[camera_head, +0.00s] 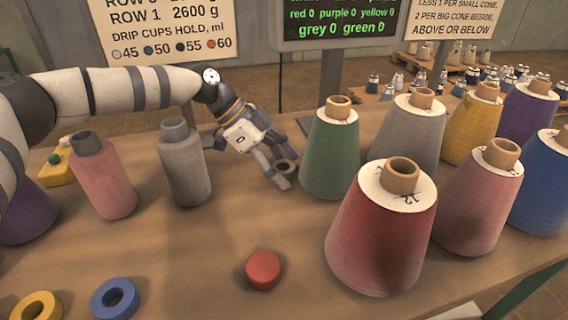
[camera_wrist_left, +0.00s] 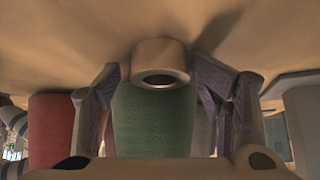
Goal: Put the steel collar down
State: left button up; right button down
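The steel collar (camera_head: 286,166), a short grey-brown ring, is at the tabletop (camera_head: 215,245), left of the green cone. In the left wrist view the collar (camera_wrist_left: 160,60) sits between the fingertips, with its dark hole towards the camera. My left gripper (camera_head: 282,168) reaches down over it, one finger on each side. In the wrist view the left gripper (camera_wrist_left: 157,75) looks open, with a narrow gap beside the collar. Whether the collar's underside fully touches the table is hard to see. My right gripper is in neither view.
The green cone (camera_head: 330,155) stands close right of the gripper, with several big cones beyond. A grey bottle (camera_head: 184,165) and a pink bottle (camera_head: 102,180) stand to the left. A red puck (camera_head: 263,269), blue ring (camera_head: 115,298) and yellow ring (camera_head: 38,308) lie in front. The table's middle is clear.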

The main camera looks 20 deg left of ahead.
pick_arm(q)
jog(key=v, duration=1.3)
jog(key=shift+d+r+p, duration=0.15)
jog(key=shift+d+p, duration=0.05)
jog(key=shift+p, duration=0.2)
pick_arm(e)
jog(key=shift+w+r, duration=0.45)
